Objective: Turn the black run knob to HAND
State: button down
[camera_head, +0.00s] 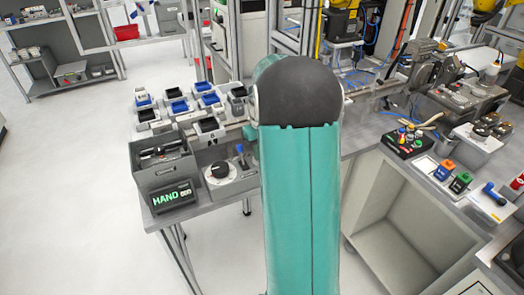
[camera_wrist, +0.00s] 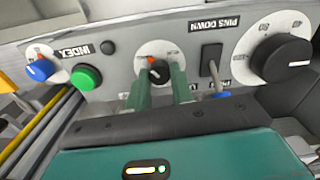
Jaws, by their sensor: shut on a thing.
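A small black knob (camera_wrist: 158,73) with a red-orange mark at its upper left sits on a round white dial in the wrist view. My gripper (camera_wrist: 160,78) has its two green fingers on either side of this knob, shut on it. I take it to be the run knob, but its own label is not readable. In the head view my teal arm hides the gripper and the knob. A small dark display (camera_head: 173,196) at the left there shows HAND in green letters.
Close by on the panel are a green button (camera_wrist: 86,77), a blue knob (camera_wrist: 40,69), a black lever switch (camera_wrist: 212,62) and a large black knob (camera_wrist: 283,57). A grey bin (camera_head: 160,165) stands behind the display. Floor at the left is clear.

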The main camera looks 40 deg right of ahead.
jog(key=shift+r+n, duration=0.1)
jog(key=shift+n, duration=0.4)
jog(key=shift+w, duration=0.1)
jog(key=c, duration=1.2)
grip_release()
notch_tip(320, 180, up, 14)
